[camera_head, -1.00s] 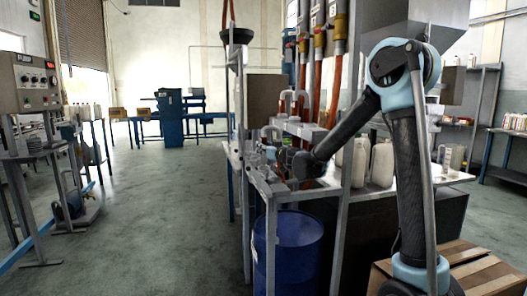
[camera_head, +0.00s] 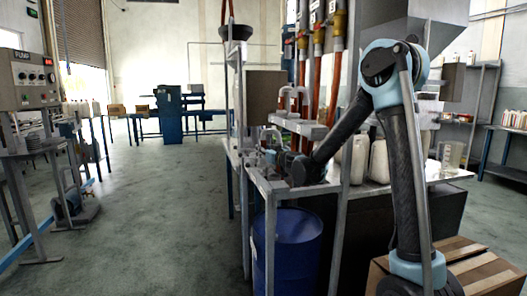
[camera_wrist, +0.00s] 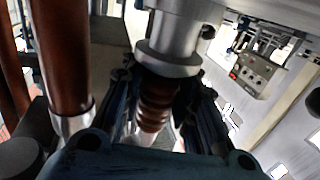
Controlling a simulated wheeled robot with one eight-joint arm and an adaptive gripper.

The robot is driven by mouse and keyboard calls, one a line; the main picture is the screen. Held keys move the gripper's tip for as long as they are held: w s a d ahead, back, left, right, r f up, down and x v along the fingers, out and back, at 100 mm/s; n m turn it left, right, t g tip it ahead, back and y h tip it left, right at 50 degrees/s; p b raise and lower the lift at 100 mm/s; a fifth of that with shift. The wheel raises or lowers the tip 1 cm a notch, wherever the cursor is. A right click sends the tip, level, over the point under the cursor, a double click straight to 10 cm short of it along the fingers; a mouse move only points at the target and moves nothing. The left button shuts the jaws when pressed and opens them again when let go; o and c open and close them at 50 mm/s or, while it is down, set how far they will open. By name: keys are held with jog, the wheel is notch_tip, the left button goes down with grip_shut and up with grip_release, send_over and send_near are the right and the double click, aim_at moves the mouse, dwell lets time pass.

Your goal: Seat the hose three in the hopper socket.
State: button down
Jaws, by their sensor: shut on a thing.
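In the wrist view my gripper (camera_wrist: 157,128) has its dark fingers on both sides of a ribbed brown hose end (camera_wrist: 154,104), shut on it. A silver metal collar with a flange (camera_wrist: 168,62) is directly above the hose end, in line with it. I cannot tell whether they touch or whether the collar is the hopper socket. In the head view my gripper (camera_head: 271,157) is small among parts at the left end of the bench, and its hold is unclear there. The grey hopper (camera_head: 400,25) is at upper right.
Another brown hose (camera_wrist: 62,50) with a silver cuff stands close left in the wrist view. In the head view, orange-brown hoses (camera_head: 315,85) hang below brass valves (camera_head: 319,36). White jugs (camera_head: 379,160) stand on the bench, with a blue drum (camera_head: 290,240) below. The floor at left is open.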

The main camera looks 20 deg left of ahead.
jog(key=shift+f, duration=0.2)
jog(key=shift+f, duration=1.1)
jog(key=c, duration=1.2)
grip_release()
jog(key=shift+o, duration=1)
jog(key=shift+s+d, duration=0.15)
jog(key=shift+v, duration=2.3)
jog(key=shift+s+d, duration=0.1)
